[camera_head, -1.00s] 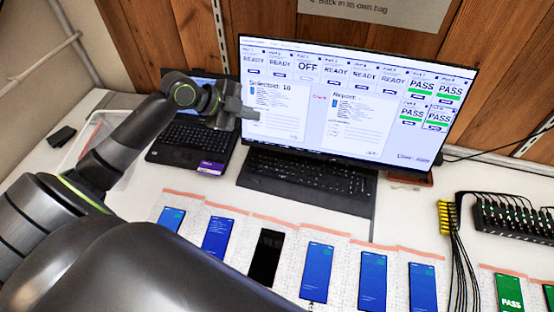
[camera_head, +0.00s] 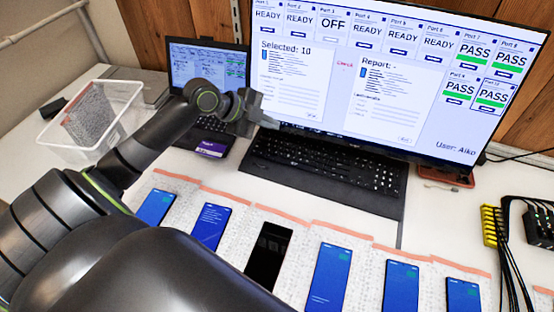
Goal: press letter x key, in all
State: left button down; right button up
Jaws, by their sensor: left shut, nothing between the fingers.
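A black keyboard (camera_head: 330,172) lies on a dark mat below the large monitor (camera_head: 340,92). Its key letters are too small to read, so I cannot pick out the x key. My left gripper (camera_head: 272,122) is shut and empty. In the picture it overlaps the monitor's lower left edge, just above the keyboard's left end. It appears raised above the keys, and I see no contact. The monitor shows "Selected: 10", "Report: -" and "User: Aiko". My right gripper is not in view.
A laptop (camera_head: 208,66) stands left of the monitor, partly behind my left arm. A clear bin (camera_head: 88,122) is at the far left. Several phones, among them a dark one (camera_head: 268,256), lie on pads in front. Yellow connectors with black cables (camera_head: 492,226) are at the right.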

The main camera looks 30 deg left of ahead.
aim_at(276, 153)
pick_arm(q)
jog(key=shift+f, duration=0.15)
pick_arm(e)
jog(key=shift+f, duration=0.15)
